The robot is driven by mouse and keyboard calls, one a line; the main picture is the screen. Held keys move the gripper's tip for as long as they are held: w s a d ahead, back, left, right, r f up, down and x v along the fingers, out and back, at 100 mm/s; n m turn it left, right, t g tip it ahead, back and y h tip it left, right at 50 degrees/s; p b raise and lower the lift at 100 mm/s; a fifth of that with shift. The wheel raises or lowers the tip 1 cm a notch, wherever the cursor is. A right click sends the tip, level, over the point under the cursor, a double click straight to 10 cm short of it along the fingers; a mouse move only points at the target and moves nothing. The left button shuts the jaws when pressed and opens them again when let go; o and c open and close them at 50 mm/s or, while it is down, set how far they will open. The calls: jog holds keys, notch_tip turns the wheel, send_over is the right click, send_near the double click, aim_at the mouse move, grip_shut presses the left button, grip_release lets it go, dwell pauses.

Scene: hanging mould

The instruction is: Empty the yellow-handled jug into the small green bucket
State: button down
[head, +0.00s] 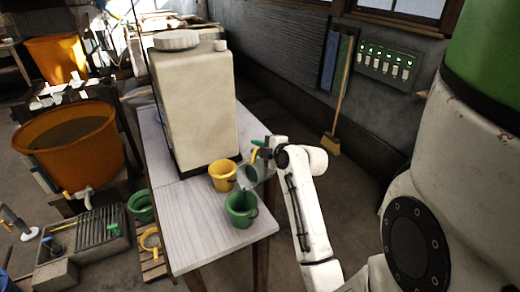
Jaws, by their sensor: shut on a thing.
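The jug (247,178) is grey and looks see-through, with a yellow handle (254,156). My gripper (262,153) is shut on the jug at its handle side and partly hides it. The jug is tilted, its mouth low and towards the small green bucket (238,213). The bucket stands upright near the front edge of the pale table (195,230). The jug is above the bucket's back rim; I cannot tell whether they touch. I cannot make out any stream or how much is in the jug or bucket.
A small yellow bucket (222,183) stands just left of the jug. A large white tank (195,105) stands behind it on the table. Another green bucket (141,207) is off the table at left, near a large orange tub (70,160). The table's front left is bare.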

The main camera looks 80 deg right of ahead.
jog(key=shift+w+a+r+n+h+b, duration=0.2)
jog(key=shift+a+r+n+h, duration=0.1)
jog(key=shift+a+r+n, duration=0.2)
jog(key=shift+w+a+r+n+h+b, duration=0.1)
jog(key=shift+a+r+n+h+b, duration=0.15)
jog(key=shift+a+r+n, duration=0.2)
jog(key=shift+w+a+r+n+t+h+b, duration=0.2)
jog(key=shift+a+n+b, duration=0.25)
jog(key=shift+b, duration=0.3)
jog(key=shift+w+a+r+n+t+h+b, duration=0.1)
jog(key=shift+a+n+h+b, duration=0.2)
jog(key=shift+a+b, duration=0.3)
jog(key=shift+w+a+r+n+h+b, duration=0.25)
jog(key=shift+a+r+n+h+b, duration=0.2)
jog(key=shift+a+r+n+b, duration=0.4)
jog(key=shift+d, duration=0.15)
dwell(0.6)
